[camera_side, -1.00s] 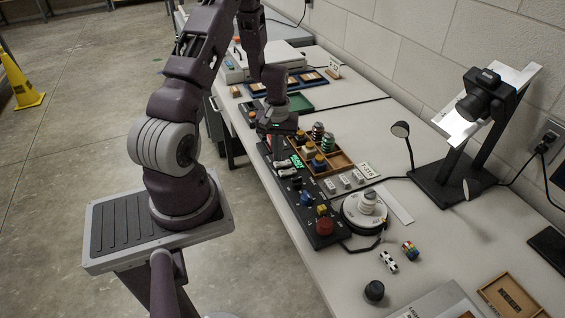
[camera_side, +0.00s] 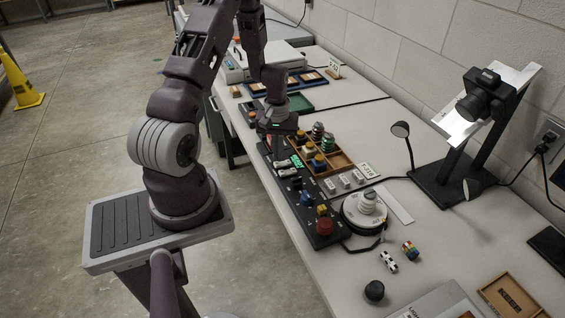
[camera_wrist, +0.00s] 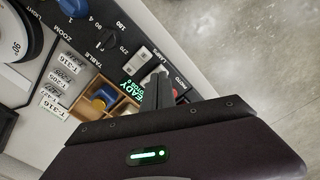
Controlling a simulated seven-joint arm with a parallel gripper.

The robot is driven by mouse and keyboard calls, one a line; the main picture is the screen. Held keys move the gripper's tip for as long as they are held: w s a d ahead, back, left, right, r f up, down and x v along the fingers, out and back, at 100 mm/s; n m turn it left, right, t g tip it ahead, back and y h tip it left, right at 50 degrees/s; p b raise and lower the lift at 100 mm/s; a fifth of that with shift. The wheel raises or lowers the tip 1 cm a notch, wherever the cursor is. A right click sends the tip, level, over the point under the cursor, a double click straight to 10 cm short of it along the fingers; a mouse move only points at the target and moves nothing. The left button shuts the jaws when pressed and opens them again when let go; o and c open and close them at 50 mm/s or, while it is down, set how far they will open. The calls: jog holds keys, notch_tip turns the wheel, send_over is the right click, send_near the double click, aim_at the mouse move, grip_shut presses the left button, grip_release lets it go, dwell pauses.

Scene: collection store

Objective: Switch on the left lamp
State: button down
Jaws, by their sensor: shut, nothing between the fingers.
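The left lamp (camera_side: 400,129) has a small round head on a thin bent stem, left of the camera stand. A second round lamp head (camera_side: 472,188) is on the stand's right. I cannot tell whether either is lit. The black control panel (camera_side: 322,228) runs along the table's near edge; its knobs and labels also show in the wrist view (camera_wrist: 97,42). My gripper (camera_side: 279,148) is over the panel's far end. In the wrist view my gripper (camera_wrist: 158,78) is shut and empty, its tips by a pale switch block (camera_wrist: 136,60). Contact cannot be told.
A wooden divided tray (camera_side: 342,161) with small items lies beside the panel. A white round turntable (camera_side: 364,209) and a black camera stand (camera_side: 440,182) are further right.

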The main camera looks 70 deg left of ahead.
aim_at(278, 163)
jog(key=shift+f, duration=0.95)
dwell(0.5)
jog(key=shift+r, duration=3.5)
jog(key=w+d+r+m+t+y, duration=0.1)
jog(key=d+r+m, duration=0.1)
jog(key=d+r, duration=0.5)
jog(key=w+d+r+m+t, duration=0.1)
jog(key=d+r+m, duration=0.3)
jog(key=r, duration=0.6)
jog(key=s+d+r+m+t, duration=0.1)
jog(key=s+d+r+m, duration=0.2)
jog(key=s+d, duration=0.4)
jog(key=s+d+r+m+t+h, duration=0.1)
jog(key=s+d+r+m+t, duration=0.1)
jog(key=s+d+r, duration=0.4)
jog(key=s+d+m, duration=0.1)
jog(key=d, duration=0.1)
jog(key=shift+s+d+r+t, duration=0.15)
jog(key=shift+s+d+t, duration=0.15)
jog(key=shift+s, duration=0.05)
